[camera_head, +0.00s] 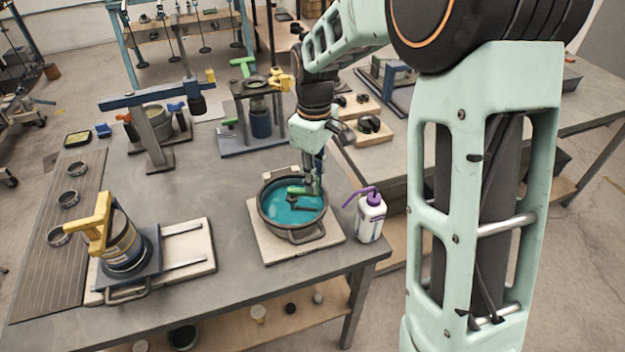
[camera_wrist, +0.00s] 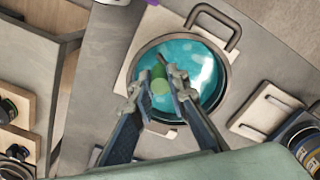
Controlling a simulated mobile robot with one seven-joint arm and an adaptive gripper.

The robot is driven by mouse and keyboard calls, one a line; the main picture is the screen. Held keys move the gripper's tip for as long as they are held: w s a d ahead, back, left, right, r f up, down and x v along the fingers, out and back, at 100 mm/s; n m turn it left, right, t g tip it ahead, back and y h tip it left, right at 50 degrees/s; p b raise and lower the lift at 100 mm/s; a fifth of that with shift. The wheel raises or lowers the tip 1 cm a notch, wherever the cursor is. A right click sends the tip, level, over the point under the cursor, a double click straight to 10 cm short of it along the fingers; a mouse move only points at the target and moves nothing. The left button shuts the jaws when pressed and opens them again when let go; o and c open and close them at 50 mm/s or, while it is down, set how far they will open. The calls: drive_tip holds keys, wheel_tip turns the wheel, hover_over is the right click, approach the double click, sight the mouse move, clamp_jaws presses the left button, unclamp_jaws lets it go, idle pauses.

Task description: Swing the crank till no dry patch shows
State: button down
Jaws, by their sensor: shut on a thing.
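A dark round pan (camera_head: 291,236) with loop handles holds a glossy teal layer (camera_head: 283,213); the pan also shows in the wrist view (camera_wrist: 226,82). A green crank grip (camera_head: 297,190) stands over the teal, with a darker arm below it partly hidden. My gripper (camera_head: 309,184) reaches down into the pan from above and is shut on the green grip (camera_wrist: 158,73), which sits between the fingertips in the wrist view. Pale, whitish patches (camera_wrist: 205,66) show on the teal right of the grip; I cannot tell dry spots from glare.
The pan rests on a pale board (camera_head: 262,245) near the table's front edge. A white bottle with a purple spout (camera_head: 370,216) stands close on the right. A yellow-handled can device (camera_head: 121,245) is at left. Lever stands (camera_head: 258,110) fill the back.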

drive_tip(key=shift+w+n, duration=0.5)
drive_tip(key=shift+n, duration=0.5)
drive_tip(key=c, duration=1.9)
unclamp_jaws()
drive_tip(key=shift+r, duration=0.1)
wheel_tip(320, 180, up, 12)
drive_tip(key=shift+f, duration=0.1)
